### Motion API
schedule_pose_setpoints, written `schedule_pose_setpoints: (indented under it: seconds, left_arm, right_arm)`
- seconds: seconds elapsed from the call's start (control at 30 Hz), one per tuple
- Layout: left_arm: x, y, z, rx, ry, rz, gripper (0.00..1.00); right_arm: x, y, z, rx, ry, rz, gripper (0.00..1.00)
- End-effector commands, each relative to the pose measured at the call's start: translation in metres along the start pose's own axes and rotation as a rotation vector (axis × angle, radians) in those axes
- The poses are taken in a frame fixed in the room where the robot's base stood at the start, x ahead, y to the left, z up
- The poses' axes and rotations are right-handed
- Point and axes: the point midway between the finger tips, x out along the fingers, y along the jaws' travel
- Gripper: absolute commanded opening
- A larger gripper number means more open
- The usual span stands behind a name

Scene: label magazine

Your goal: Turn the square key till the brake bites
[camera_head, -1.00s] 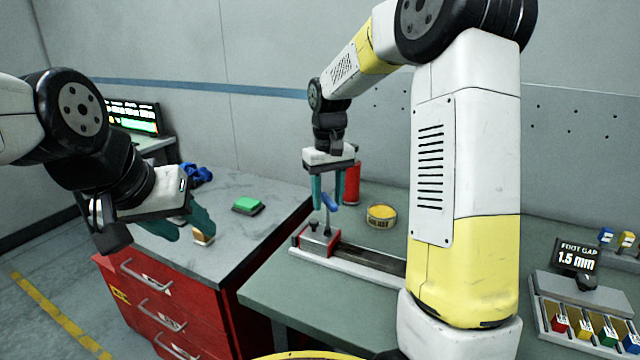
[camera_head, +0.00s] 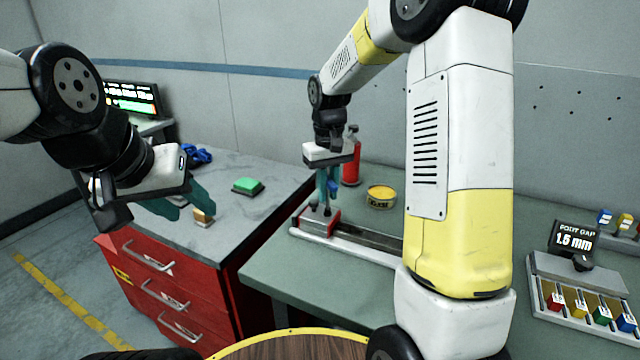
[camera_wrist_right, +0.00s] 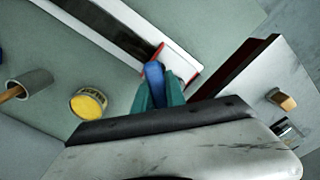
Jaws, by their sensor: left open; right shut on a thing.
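The square key has a blue handle (camera_head: 333,187), which shows at the fingers in the head view and in the right wrist view (camera_wrist_right: 154,75). My right gripper (camera_head: 326,192) is shut on this handle from above. The key stands over a red and grey block (camera_head: 318,222) at the near left end of a long rail (camera_head: 350,249). The fingers hide much of the key, and I cannot see how its tip sits in the block. My left gripper (camera_head: 183,205) is open and empty above the grey-topped cabinet, beside a small wooden-handled piece (camera_head: 203,217).
A yellow-topped tin (camera_head: 381,196) and a red bottle (camera_head: 351,168) stand behind the rail. A green pad (camera_head: 247,186) lies on the cabinet (camera_head: 225,245). A display (camera_head: 572,239) reading 1.5 mm and a rack of coloured pieces (camera_head: 590,316) are at right.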

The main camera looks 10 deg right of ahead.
Motion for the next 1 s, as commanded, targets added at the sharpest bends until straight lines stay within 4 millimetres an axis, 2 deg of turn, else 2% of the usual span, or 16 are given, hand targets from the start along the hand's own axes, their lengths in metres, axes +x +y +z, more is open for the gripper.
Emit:
schedule_pose_setpoints:
  seconds: [0.5, 0.8, 1.0]
  left_arm:
    - [0.0, 0.0, 0.0, 0.0, 0.0, 0.0, 0.47]
    - [0.0, 0.0, 0.0, 0.0, 0.0, 0.0, 0.47]
    - [0.0, 0.0, 0.0, 0.0, 0.0, 0.0, 0.47]
  right_arm:
    - [-0.0003, -0.0001, 0.0, 0.002, 0.0, 0.0, 0.0]
    - [0.0003, -0.0001, -0.0001, 0.252, 0.0, 0.001, 0.0]
    - [0.0005, 0.0001, 0.0001, 0.264, 0.0, 0.0, 0.0]
